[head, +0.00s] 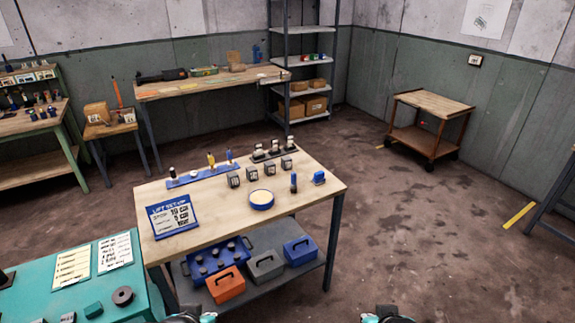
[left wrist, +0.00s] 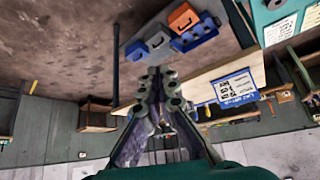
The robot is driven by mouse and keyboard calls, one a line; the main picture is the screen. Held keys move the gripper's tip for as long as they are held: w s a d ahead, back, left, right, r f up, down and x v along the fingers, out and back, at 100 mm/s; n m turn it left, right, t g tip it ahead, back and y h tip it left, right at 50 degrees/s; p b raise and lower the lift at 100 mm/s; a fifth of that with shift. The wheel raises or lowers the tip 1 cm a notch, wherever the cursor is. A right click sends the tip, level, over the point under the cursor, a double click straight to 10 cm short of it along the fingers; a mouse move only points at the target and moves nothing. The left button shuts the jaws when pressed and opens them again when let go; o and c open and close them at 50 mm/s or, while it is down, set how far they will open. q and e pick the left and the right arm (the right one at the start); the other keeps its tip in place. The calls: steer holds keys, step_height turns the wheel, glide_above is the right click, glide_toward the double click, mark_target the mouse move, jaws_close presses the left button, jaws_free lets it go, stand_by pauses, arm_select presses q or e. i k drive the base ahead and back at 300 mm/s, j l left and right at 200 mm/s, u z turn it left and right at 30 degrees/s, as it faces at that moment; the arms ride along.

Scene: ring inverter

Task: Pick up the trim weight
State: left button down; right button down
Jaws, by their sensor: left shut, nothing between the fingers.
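I cannot tell for sure which object is the trim weight. Several small dark blocks with pale labels (head: 250,174) stand on the wooden worktable (head: 215,215). A dark round weight with a centre hole (head: 122,296) lies on the teal bench at lower left. My left gripper (left wrist: 160,76) is shut and empty in the left wrist view; only its top shows at the bottom edge of the head view (head: 190,317). My right gripper (head: 388,316) is mostly cut off at the bottom edge, so its fingers are hidden. Both are apart from the worktable's objects.
The worktable also holds a blue sign (head: 172,216), a round blue-rimmed dish (head: 261,199) and a blue rail (head: 205,176). Its lower shelf carries an orange box (head: 226,285), a grey box (head: 265,266) and a blue box (head: 300,250).

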mark_target(286, 162)
steer(key=i+z, duration=0.15)
steer(key=i, duration=0.45)
steer(key=i+z, duration=0.2)
steer(key=i, duration=0.35)
steer(key=i+z, duration=0.15)
steer(key=i, duration=0.45)
steer(key=i+j+z, duration=0.15)
steer(key=i, duration=0.45)
steer(key=j, duration=0.05)
